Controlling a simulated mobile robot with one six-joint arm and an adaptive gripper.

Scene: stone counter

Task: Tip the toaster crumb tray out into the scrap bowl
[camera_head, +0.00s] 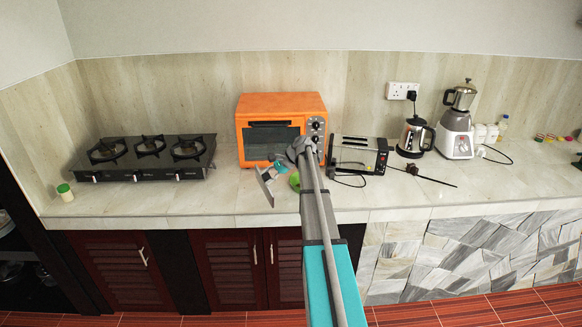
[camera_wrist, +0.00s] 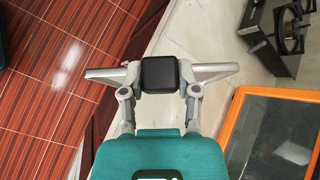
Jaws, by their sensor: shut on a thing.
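My gripper (camera_head: 272,173) is shut on the grey crumb tray (camera_head: 264,188), which is held tilted steeply above the counter, in front of the orange oven. In the wrist view, my gripper (camera_wrist: 159,92) has its fingers on either side of a dark block, with the grey tray (camera_wrist: 213,72) reaching out to both sides. Whether crumbs are on the tray cannot be seen. The green scrap bowl (camera_head: 295,182) stands on the counter just right of the tray, partly hidden by my arm. The toaster (camera_head: 358,155) stands to the right of my arm.
The orange oven (camera_head: 269,144) stands behind the tray. A black gas hob (camera_head: 152,160) is at the left, with a small green-lidded jar (camera_head: 66,193). A kettle (camera_head: 414,137) and blender (camera_head: 458,136) stand at the right. The counter between hob and tray is clear.

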